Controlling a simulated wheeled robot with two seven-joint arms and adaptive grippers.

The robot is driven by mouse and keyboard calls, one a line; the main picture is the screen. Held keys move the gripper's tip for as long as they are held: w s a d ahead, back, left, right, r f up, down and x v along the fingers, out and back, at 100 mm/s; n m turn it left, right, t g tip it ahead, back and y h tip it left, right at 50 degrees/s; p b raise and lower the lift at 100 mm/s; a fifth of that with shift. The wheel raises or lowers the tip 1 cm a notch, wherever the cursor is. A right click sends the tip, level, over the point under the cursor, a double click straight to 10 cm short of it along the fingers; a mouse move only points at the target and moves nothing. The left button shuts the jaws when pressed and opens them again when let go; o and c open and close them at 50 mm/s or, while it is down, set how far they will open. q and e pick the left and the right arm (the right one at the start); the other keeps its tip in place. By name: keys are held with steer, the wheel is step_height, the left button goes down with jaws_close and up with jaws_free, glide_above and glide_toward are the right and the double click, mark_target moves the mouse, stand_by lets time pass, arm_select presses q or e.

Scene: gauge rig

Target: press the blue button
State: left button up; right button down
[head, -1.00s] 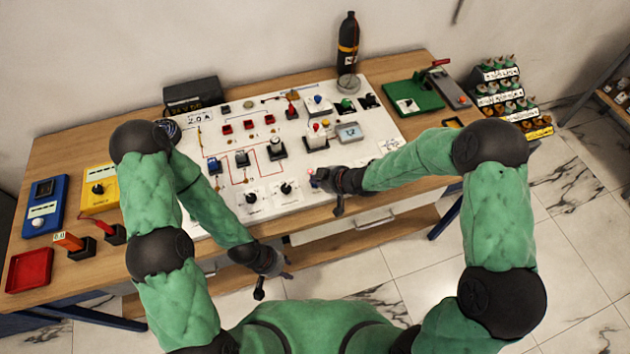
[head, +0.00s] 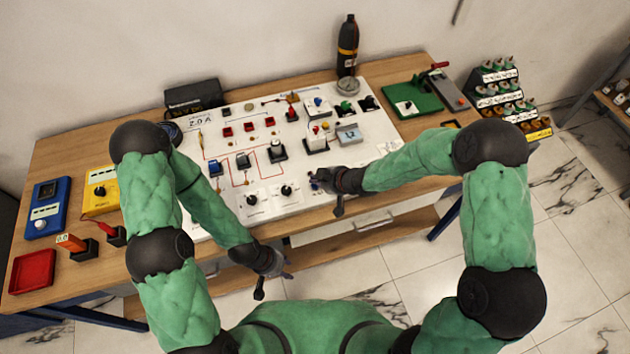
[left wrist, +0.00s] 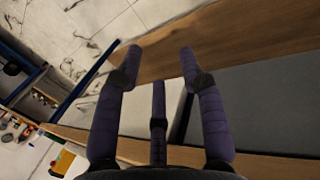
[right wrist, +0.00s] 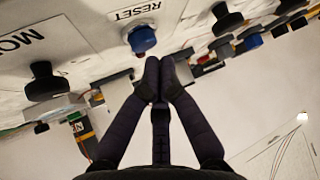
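The blue button (right wrist: 143,40) is a round cap beside the word RESET on the white panel (right wrist: 95,22) in the right wrist view. My right gripper (right wrist: 159,66) has its fingertips together, with nothing between them. Its tips appear just below the button in that view; I cannot tell whether they touch it. In the head view my right gripper (head: 318,181) is at the front edge of the panel (head: 215,225), and the button is mostly hidden there. My left gripper (head: 277,268) hangs in front of the bench; in the left wrist view (left wrist: 160,58) its fingers are spread and empty.
The panel carries several knobs, switches and red parts close to my right gripper, including a black knob (right wrist: 47,82). A black bottle (head: 347,50) stands behind. A green board (head: 412,98) lies to the right. A drawer front (head: 370,222) is below the bench edge.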

steer(key=shift+r, duration=0.2)
step_height(320, 180, up, 5)
steer(key=p, duration=0.4)
steer(key=shift+p, duration=0.4)
stand_by(0.7)
